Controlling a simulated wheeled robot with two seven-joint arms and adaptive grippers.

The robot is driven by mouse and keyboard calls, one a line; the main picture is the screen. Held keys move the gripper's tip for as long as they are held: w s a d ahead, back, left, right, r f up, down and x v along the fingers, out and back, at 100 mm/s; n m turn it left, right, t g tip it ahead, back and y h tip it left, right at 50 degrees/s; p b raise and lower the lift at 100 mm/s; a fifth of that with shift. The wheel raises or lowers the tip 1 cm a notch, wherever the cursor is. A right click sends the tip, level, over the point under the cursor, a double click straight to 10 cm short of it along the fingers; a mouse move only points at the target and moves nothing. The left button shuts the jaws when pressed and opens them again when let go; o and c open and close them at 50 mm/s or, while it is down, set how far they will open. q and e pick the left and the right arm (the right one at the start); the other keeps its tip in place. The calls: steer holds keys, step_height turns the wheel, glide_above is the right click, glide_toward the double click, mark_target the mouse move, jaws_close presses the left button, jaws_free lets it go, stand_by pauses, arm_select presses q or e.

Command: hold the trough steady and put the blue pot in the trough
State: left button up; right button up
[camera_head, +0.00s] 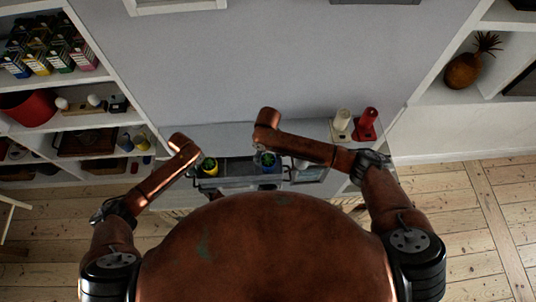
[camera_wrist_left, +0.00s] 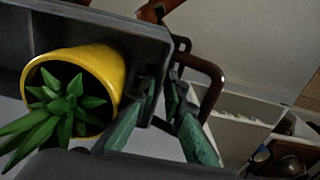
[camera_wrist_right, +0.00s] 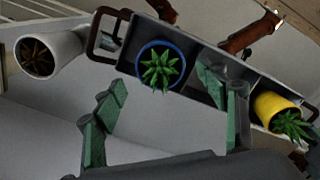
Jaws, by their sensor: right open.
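The trough (camera_head: 240,181) is a long dark tray with brown end handles on the worktop; its left end shows in the left wrist view (camera_wrist_left: 95,22). The blue pot (camera_wrist_right: 140,72), with a spiky green plant, appears to sit inside the trough near one end; it also shows in the head view (camera_head: 268,168). My right gripper (camera_wrist_right: 168,95) is open, its fingers apart and empty near the blue pot. My left gripper (camera_wrist_left: 162,90) has its fingers close together on the trough's end wall beside the handle. The head view mostly hides both fingertips.
A yellow pot (camera_wrist_left: 112,70) with a plant stands in the trough near my left gripper. A white pot (camera_wrist_right: 62,48) stands outside the trough's other end. Cream and red items (camera_head: 366,125) stand at the right of the worktop. Shelves (camera_head: 90,78) flank the left side.

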arm_select(q)
steer(key=o, duration=0.3)
step_height(320, 180, up, 12)
steer(key=shift+r, duration=0.1)
stand_by(0.5)
